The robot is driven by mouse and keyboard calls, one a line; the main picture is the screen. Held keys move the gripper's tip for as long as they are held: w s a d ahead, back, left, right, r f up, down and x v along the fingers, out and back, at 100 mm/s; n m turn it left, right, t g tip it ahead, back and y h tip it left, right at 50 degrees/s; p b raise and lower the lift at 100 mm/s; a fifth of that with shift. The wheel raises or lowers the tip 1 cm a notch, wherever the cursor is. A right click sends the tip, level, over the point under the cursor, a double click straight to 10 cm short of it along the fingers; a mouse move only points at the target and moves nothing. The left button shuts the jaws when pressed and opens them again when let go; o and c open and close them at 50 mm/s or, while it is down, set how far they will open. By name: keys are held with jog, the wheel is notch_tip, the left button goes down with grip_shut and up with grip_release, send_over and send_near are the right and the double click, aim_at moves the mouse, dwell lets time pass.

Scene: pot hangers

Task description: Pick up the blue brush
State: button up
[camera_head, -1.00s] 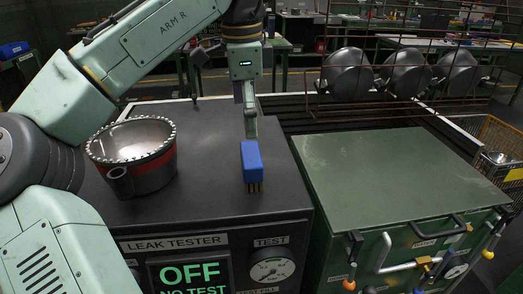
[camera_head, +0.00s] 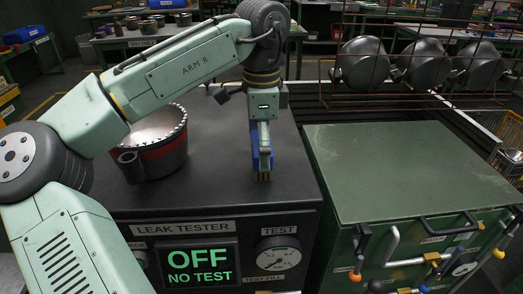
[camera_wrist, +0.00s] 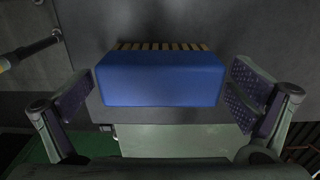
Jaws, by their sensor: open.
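The blue brush (camera_head: 256,160) is a blue block with tan bristles at one end. It sits on the dark top of the leak tester (camera_head: 215,175), near its front right. My gripper (camera_head: 263,160) points down right at the brush and partly covers it in the head view. In the wrist view the brush (camera_wrist: 162,79) lies between the two open, purple-padded fingers (camera_wrist: 160,95). A gap shows on each side, so neither finger appears to touch it. The bristles show at the brush's far edge.
A dark pot with a red band (camera_head: 152,150) stands left of the brush on the tester, partly behind my arm. A green cabinet (camera_head: 410,170) with handles adjoins on the right. Several round pots (camera_head: 362,63) sit in a wire rack behind it.

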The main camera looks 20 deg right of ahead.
jog(key=shift+f, duration=0.35)
jog(key=shift+c, duration=0.4)
jog(key=c, duration=1)
jog(key=shift+r, duration=0.2)
jog(key=shift+c, duration=0.2)
jog(key=shift+r, duration=0.25)
jog(key=shift+s+a+r+b, duration=0.1)
jog(key=shift+r+b, duration=0.25)
jog(key=shift+r, duration=0.3)
jog(key=shift+s+a+r+b, duration=0.1)
jog(key=shift+r+b, duration=0.2)
jog(key=shift+r, duration=0.3)
jog(key=s+a+r+b, duration=0.1)
jog(key=s+a+b, duration=0.1)
jog(key=s+a, duration=0.8)
jog(key=shift+s+r, duration=0.35)
jog(key=shift+s, duration=0.5)
